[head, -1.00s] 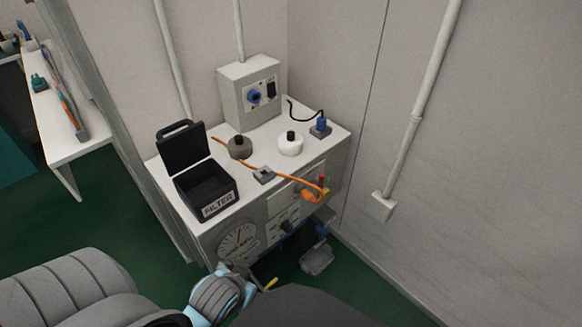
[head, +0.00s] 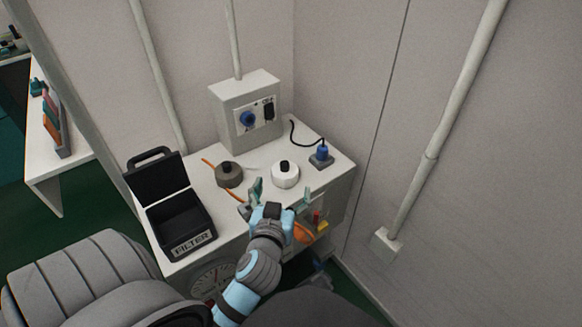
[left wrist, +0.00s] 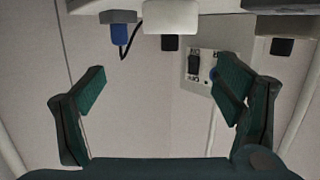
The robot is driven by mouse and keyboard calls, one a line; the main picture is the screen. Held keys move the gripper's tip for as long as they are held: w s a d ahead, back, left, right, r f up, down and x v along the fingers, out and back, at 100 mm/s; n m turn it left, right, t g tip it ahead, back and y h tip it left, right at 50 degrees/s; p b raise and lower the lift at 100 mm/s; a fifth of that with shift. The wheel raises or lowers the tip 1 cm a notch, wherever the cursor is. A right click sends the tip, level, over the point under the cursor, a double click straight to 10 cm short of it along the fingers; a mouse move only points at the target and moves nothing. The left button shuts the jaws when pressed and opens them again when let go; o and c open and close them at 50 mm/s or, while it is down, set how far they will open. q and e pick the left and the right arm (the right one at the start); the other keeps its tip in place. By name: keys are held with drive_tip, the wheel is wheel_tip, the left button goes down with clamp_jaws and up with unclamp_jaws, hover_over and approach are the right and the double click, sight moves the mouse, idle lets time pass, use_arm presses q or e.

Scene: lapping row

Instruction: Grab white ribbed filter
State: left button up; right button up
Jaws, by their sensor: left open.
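The white ribbed filter (head: 286,178), with a black knob on top, stands upright on the white bench top. My left gripper (head: 281,192) is open and empty just in front of it, with its fingers spread to either side. In the left wrist view, which is upside down, the filter (left wrist: 172,17) is at the top centre, in line with the gap between the open fingers (left wrist: 162,85) but beyond their tips. The filter's ribs are too small to make out. My right gripper is not in view.
An open black case (head: 181,222) labelled FILTER is at the left. A switch box (head: 247,112) stands behind. An orange cable lies nearby.

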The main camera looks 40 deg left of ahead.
sight(284, 167)
use_arm(q)
drive_tip(key=x, duration=0.4)
drive_tip(key=shift+s+a+b, duration=0.1)
drive_tip(key=shift+a+b, duration=0.2)
drive_tip(key=shift+a, duration=0.15)
drive_tip(key=x, duration=0.3)
drive_tip(key=b+x, duration=0.1)
drive_tip(key=x, duration=0.2)
drive_tip(key=shift+a+r, duration=0.1)
drive_tip(key=shift+a, duration=0.35)
drive_tip(key=shift+d+r, duration=0.1)
drive_tip(key=c, duration=1.8)
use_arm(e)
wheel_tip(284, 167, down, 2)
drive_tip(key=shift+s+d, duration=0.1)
